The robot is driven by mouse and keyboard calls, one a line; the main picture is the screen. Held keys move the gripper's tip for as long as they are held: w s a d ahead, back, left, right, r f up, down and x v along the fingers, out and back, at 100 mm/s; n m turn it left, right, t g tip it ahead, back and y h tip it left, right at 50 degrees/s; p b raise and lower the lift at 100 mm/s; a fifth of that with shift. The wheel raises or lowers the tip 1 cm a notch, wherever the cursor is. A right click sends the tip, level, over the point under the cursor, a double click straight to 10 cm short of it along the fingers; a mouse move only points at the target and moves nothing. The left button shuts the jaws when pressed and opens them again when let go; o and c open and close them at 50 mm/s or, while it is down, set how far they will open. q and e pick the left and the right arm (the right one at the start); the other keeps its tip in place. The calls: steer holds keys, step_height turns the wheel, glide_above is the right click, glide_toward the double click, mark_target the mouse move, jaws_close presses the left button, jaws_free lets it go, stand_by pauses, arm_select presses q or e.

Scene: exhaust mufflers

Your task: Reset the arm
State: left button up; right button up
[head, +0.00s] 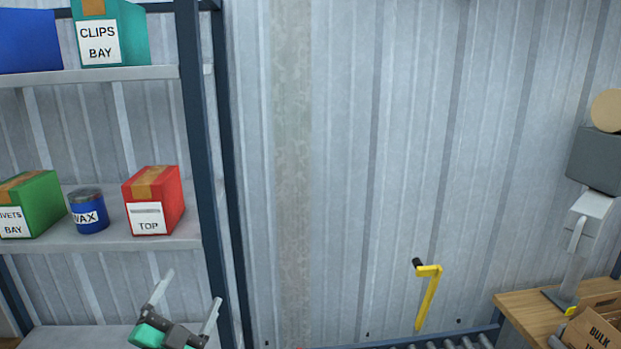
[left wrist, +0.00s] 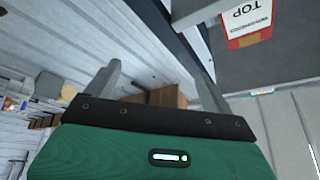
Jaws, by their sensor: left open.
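My left gripper (head: 187,302) is at the lower left of the head view, in front of the shelf's lower part. Its two grey fingers are spread apart with nothing between them. In the left wrist view the same open gripper (left wrist: 158,82) shows its dark palm and green body. My right gripper is in neither view.
A shelf rack (head: 90,240) at left holds a red TOP box (head: 158,200), a blue WAX can (head: 88,212), a green box (head: 35,203) and a teal CLIPS BAY box (head: 112,30). A yellow crank (head: 429,295) stands near a roller conveyor. A wooden bench (head: 520,302) is at right.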

arm_select(q)
steer(key=s+a+f+n+g+y, duration=0.25)
steer(key=s+f+n+g, duration=0.2)
steer(key=f, duration=0.45)
steer(key=s+a+f+n+g+y, duration=0.1)
steer(key=s+f+n+g+y, duration=0.35)
steer(key=f, duration=0.55)
steer(key=s+d+f+n+g+h, duration=0.1)
steer(key=s+f+g, duration=0.4)
steer(key=s, duration=0.5)
steer(key=s+d+f+g+h, duration=0.2)
steer(key=s+f+g, duration=0.3)
steer(key=s, duration=0.4)
step_height(320, 180, down, 37)
steer(key=s+b, duration=0.1)
steer(key=b, duration=0.4)
steer(key=s+a+f+b, duration=0.1)
steer(key=s+f+b, duration=0.1)
steer(key=s+f, duration=0.7)
steer(key=s+a+f+g+b, duration=0.1)
steer(key=s+a+f+b, duration=0.1)
steer(key=s+f, duration=0.8)
step_height(320, 180, down, 6)
steer(key=shift+s+a+r+g+y, duration=0.15)
steer(key=shift+a+r+g+y, duration=0.1)
steer(key=shift+a+g+y, duration=0.05)
steer(key=shift+s, duration=0.15)
steer(key=shift+c, duration=0.4)
